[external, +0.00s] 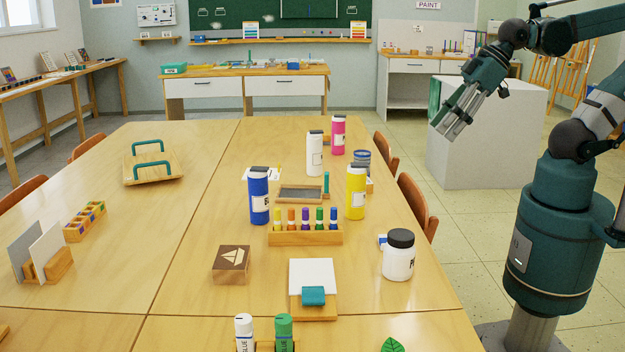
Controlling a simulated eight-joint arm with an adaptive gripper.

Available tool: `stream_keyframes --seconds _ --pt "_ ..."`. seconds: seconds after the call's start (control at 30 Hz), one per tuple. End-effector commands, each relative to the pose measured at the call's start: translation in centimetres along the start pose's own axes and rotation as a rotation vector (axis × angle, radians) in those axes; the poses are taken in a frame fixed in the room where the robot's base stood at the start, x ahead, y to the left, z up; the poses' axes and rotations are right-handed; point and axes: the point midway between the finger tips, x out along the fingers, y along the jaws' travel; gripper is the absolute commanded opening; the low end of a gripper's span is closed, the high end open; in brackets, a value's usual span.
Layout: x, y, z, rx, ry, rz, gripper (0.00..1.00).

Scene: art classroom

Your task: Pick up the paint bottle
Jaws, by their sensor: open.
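Several paint bottles stand upright on the wooden table (180,265) in the external view. A blue bottle (259,203) stands near the middle, and a yellow one (356,198) stands to its right. A white bottle (314,160) and a pink one (338,136) stand farther back. A white jar with a black lid (398,262) stands at the right front. Which of them is the task's paint bottle, I cannot tell. My gripper (442,132) is open and empty, raised beyond the table's right edge, apart from all the bottles. The bottles are mostly unhidden.
A marker rack (305,238) stands between the blue and yellow bottles. A wooden box (231,264), a paper holder (313,306) and glue bottles (284,333) are nearby. Chairs (417,206) line the right edge. The table's left middle is largely clear.

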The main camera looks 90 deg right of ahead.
Motion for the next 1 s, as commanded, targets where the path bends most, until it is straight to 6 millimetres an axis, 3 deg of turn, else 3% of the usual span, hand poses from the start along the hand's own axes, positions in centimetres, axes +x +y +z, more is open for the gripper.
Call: stream_keyframes --seconds 0.47,1.0 --pt "0.0 0.0 -0.3 0.016 -0.006 0.000 0.50" --pt "1.2 -0.2 -4.5 0.270 -0.102 0.011 0.50"
